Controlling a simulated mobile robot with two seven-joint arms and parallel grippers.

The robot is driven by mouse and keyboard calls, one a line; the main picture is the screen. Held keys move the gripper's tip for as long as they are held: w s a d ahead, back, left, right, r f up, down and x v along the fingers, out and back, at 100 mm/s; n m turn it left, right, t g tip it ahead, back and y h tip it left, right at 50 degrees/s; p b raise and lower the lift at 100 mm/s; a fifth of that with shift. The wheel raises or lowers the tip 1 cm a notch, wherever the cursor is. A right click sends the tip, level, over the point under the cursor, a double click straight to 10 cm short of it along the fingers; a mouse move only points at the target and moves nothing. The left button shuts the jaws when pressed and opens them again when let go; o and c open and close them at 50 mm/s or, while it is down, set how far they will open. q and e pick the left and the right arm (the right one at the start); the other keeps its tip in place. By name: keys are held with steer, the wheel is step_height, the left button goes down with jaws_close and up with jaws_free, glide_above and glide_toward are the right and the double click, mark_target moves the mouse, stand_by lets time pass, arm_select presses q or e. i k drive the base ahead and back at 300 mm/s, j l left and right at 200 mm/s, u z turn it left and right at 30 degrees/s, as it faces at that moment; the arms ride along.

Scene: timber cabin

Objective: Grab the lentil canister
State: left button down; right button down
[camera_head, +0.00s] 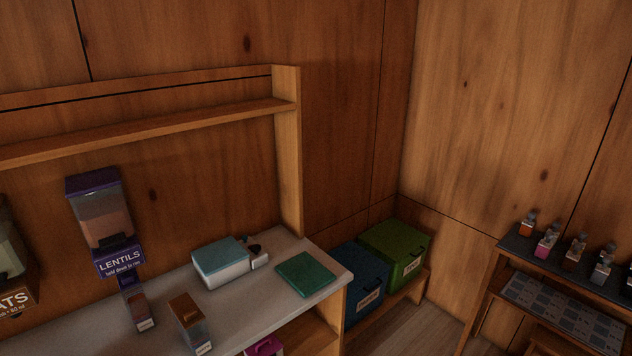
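A dispenser with a purple lid and a clear body (103,213) is mounted on the wooden back panel at the left. Its purple label reads "LENTILS", with a spout below. A small canister (140,312) with reddish-brown contents stands on the counter under the spout; its label is too small to read. A larger clear canister with a brown lid (190,323) stands to its right, nearer the front edge, its label also unreadable. I cannot tell which canister is the lentil one. Neither of my grippers is in view.
The grey counter (235,310) also holds a white box with a teal lid (221,262) and a flat green mat (306,274). An oats dispenser (14,297) is cut off at left. Blue (361,283) and green bins (394,254) stand beyond. Small bottles line a right-hand shelf (515,243).

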mark_target(136, 302)
steer(key=u, duration=1.35)
steer(key=l+u, duration=0.35)
steer(key=i+l+u, duration=0.1)
steer(key=u, duration=0.25)
steer(key=l+u, duration=0.3)
